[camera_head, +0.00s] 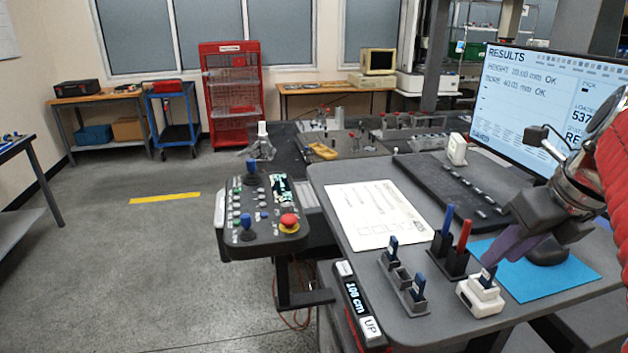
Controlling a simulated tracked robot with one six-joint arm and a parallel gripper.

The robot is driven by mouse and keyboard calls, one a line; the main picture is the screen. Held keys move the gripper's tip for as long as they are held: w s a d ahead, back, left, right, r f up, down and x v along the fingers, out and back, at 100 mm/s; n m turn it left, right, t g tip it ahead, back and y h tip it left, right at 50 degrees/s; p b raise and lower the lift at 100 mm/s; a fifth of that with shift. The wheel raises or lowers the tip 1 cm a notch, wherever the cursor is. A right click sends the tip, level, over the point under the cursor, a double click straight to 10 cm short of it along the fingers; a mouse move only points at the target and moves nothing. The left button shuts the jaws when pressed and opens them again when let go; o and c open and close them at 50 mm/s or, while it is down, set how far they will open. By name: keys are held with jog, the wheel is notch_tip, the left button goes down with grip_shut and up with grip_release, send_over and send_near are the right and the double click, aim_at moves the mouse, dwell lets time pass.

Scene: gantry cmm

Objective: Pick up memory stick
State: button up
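Several small dark blue memory sticks stand on the grey desk. One memory stick (487,279) is upright in a white block (480,297) at the front right. Two more, a rear stick (393,246) and a front stick (418,287), stand in a dark grey slotted holder (403,277) to its left. My gripper (492,259) comes in from the right with its purple-grey fingers angled down-left. Its tips appear just above or beside the stick in the white block. Whether they touch it, and the gap between the fingers, cannot be made out.
A black pen holder (448,259) with a blue and a red pen stands close left of my gripper. A blue mat (560,283), keyboard (452,190), paper sheet (377,213) and monitor (545,100) share the desk. A control panel (260,215) with a red button stands left.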

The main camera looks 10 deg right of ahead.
aim_at(487, 277)
jog(key=shift+f, duration=0.1)
jog(key=shift+x, duration=2.5)
jog(key=shift+c, duration=0.5)
grip_shut()
